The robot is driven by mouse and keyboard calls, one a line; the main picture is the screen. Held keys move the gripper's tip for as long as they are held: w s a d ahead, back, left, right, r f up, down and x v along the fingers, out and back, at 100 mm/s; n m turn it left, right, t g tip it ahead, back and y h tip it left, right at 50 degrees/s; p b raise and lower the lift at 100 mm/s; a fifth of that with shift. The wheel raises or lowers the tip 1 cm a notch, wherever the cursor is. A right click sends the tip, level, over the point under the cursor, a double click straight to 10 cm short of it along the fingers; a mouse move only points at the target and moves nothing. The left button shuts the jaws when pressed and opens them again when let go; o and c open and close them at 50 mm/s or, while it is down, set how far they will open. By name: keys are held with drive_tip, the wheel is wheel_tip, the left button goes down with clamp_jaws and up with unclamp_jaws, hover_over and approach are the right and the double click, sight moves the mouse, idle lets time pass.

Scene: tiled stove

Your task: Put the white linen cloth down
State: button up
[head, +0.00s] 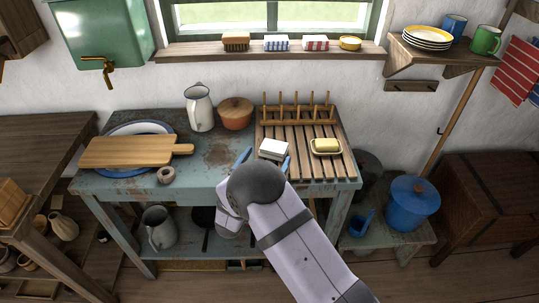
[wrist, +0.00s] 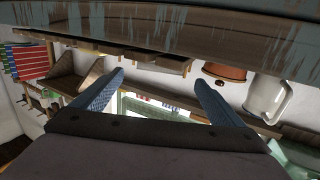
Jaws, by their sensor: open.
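A small white folded block, seemingly the white linen cloth (head: 273,148), shows at the left part of the slatted wooden rack (head: 333,170) on the worn blue table. My gripper (head: 265,160) is at the table's front, its blue fingers spread apart, with the white block showing just beyond and between them in the head view. Whether it touches the block cannot be told. In the wrist view, which is upside down, my gripper (wrist: 158,77) is open with nothing seen between the fingers; the cloth cannot be made out there.
A butter dish (head: 326,147) stands on the rack to the right, with a row of pegs behind. A brown pot (head: 236,113), white jug (head: 199,107) and cutting board (head: 130,151) stand left. Folded striped cloths (head: 315,43) lie on the windowsill.

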sight(274, 148)
drive_tip(key=shift+w+f+g+b, duration=0.15)
drive_tip(key=shift+f+g+b, duration=0.2)
drive_tip(key=shift+b, duration=1)
drive_tip(key=shift+w+d, duration=0.2)
drive_tip(key=shift+w, duration=0.4)
drive_tip(key=shift+f+p+x, duration=0.15)
drive_tip(key=shift+p+x, duration=0.35)
drive_tip(key=shift+x, duration=1.05)
drive_tip(key=shift+f+p+x, duration=0.1)
drive_tip(key=shift+p+x, duration=0.35)
drive_tip(key=shift+x, duration=1.05)
drive_tip(key=c, duration=1.2)
drive_tip(key=shift+c, duration=0.2)
drive_tip(key=shift+r, duration=0.15)
